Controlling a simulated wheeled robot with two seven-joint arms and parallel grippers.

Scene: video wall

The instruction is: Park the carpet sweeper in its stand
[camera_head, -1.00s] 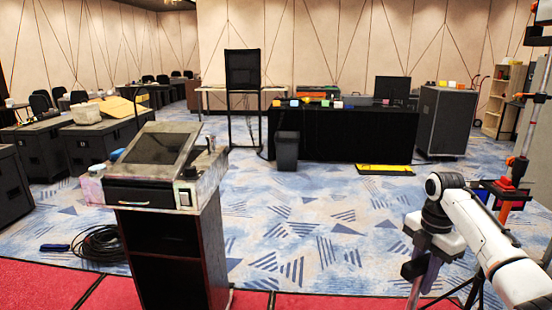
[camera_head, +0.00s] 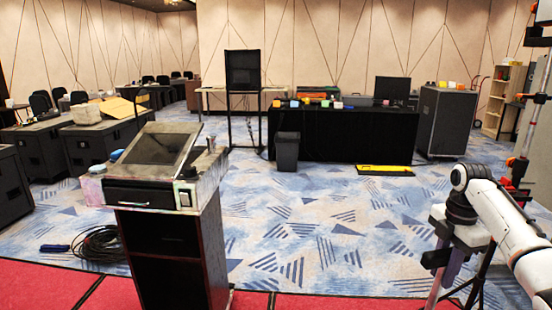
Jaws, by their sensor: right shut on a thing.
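My right gripper (camera_head: 440,259) is at the lower right, pointing down, with its arm coming in from the right edge. The sweeper's head is out of view. A low yellow and black piece (camera_head: 385,170) lies flat on the carpet before the black-draped table; I cannot tell whether it is the stand. The gripper is well in front of it and to its right. My left gripper is not in view.
A lectern (camera_head: 165,190) stands at the left front on red flooring, with coiled black cable (camera_head: 98,243) beside it. A bin (camera_head: 287,150) and the draped table (camera_head: 340,138) stand behind. Dark tripod legs (camera_head: 480,285) and an orange-marked pole are near my right arm. The middle carpet is clear.

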